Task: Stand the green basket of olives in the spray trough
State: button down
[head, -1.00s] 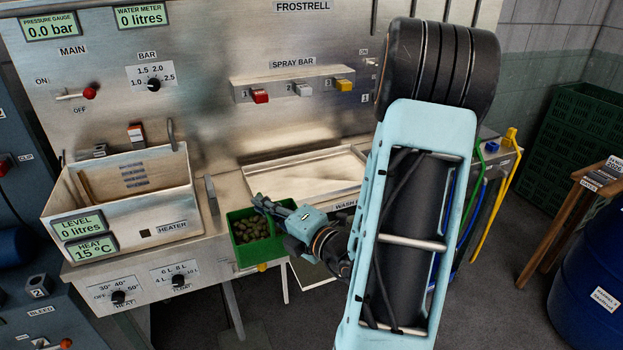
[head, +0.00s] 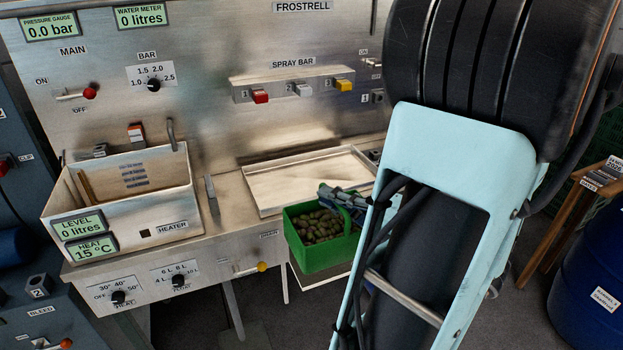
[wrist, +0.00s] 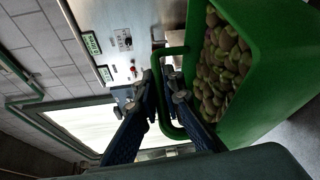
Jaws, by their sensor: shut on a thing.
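The green basket (head: 320,253) is full of olives (head: 316,227) and hangs upright from my gripper in front of the bench. In the wrist view the basket (wrist: 262,90) fills the right side, and its handle (wrist: 166,100) passes between the fingers of my gripper (wrist: 163,85). My gripper (head: 345,197) is shut on the handle; my arm hides part of it in the head view. The shallow steel spray trough (head: 262,200) lies just behind the basket, below the spray bar, and looks empty. The basket is apart from it, in front of its near edge.
A heater tank (head: 120,215) stands left of the trough on the bench. Spray bar switches (head: 300,89) are on the panel above. A yellow drain handle (head: 262,267) sticks out at the bench front. A blue drum (head: 592,275) stands at the right.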

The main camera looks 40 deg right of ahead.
aim_at(312, 177)
jog(key=i+l, duration=0.85)
